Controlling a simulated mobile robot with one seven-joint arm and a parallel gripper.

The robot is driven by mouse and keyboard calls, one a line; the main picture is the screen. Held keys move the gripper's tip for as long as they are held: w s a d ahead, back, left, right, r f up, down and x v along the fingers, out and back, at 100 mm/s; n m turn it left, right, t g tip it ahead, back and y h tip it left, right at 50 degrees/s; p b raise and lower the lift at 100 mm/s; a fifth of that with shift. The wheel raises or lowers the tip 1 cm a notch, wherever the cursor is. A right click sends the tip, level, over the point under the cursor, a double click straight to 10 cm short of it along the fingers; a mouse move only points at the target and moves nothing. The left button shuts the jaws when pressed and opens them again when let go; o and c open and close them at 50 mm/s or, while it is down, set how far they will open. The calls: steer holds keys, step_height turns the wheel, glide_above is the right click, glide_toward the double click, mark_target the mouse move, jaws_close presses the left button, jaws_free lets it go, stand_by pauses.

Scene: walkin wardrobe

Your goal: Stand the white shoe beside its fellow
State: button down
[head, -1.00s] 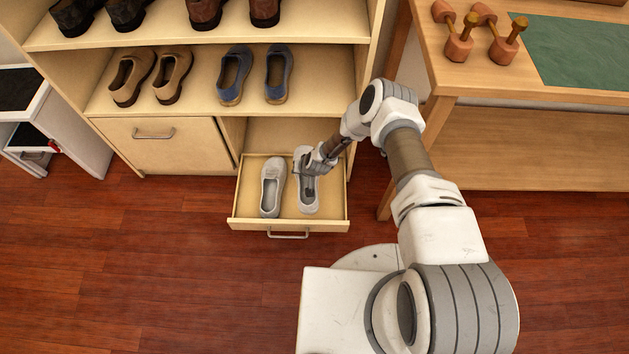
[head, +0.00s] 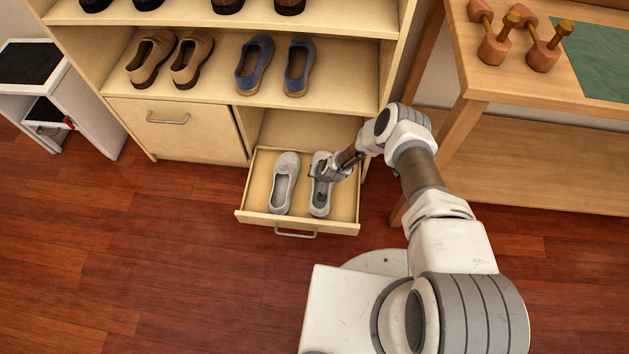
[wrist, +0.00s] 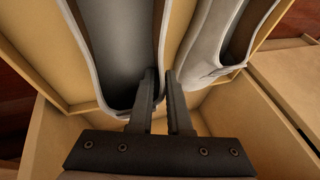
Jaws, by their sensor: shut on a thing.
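The left white shoe (head: 286,163) is free. My gripper (head: 318,174) is at the right white shoe (head: 320,204) and hides part of its middle. In the wrist view, my gripper (wrist: 163,82) is shut on the side wall of the held shoe (wrist: 112,60), one finger inside and one outside. The other shoe (wrist: 207,55) is on the right there, apart from the fingers. The held shoe looks level; I cannot tell whether its sole touches the drawer floor.
The drawer's front wall and handle (head: 296,234) face my base. Blue shoes (head: 254,65) and tan shoes (head: 152,60) stand on the shelf above. The floor in front is clear.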

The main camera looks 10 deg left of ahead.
steer(key=shift+f+b, duration=0.55)
steer(key=shift+f, duration=0.95)
steer(key=shift+f, duration=0.2)
steer(key=c, duration=0.9)
jaws_free()
steer(key=shift+o, duration=0.2)
steer(key=shift+r, duration=0.1)
